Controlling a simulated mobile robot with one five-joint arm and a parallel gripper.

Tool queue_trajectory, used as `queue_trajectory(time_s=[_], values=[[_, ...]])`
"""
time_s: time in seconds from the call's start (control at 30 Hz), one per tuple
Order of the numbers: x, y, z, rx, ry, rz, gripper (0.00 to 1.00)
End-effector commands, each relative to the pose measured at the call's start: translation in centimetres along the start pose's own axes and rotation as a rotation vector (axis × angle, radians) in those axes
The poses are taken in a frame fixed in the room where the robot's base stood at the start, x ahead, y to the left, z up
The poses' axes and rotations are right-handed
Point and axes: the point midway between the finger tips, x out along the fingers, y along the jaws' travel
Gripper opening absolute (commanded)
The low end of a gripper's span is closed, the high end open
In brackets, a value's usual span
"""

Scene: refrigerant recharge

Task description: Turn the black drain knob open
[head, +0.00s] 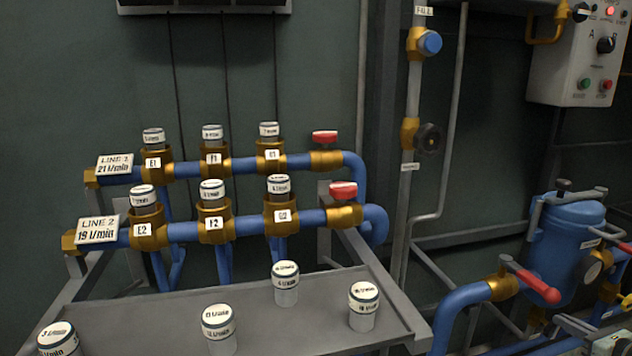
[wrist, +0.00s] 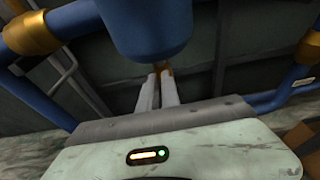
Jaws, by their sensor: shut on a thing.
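The blue vessel (head: 568,240) stands at the right in the head view. Its rounded underside (wrist: 150,30) fills the top middle of the wrist view. My gripper (wrist: 158,78) is directly below it, its two pale fingers pointing up at a small brass fitting (wrist: 164,70) under the vessel. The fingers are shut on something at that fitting. The black drain knob does not show clearly there; the fingers and the vessel hide it. In the head view, pale parts of my gripper show low at the right edge, partly cut off.
A red-handled valve (head: 538,288) on blue pipe sits left of the vessel. Another black knob (head: 428,138) is on the vertical grey pipe, below a blue knob (head: 430,42). A grey shelf (head: 270,325) holds several capped jars. Pipes flank my gripper closely.

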Motion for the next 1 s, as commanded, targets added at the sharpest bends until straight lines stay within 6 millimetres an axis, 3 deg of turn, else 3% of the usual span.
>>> queue_trajectory(time_s=[0.4,0.8,1.0], values=[[-0.5,0.1,0.6,-0.001,0.003,0.002,0.0],[-5.3,0.1,-0.6,0.0,0.002,0.0,0.0],[-6.0,0.1,-0.8,-0.001,0.002,0.002,0.0]])
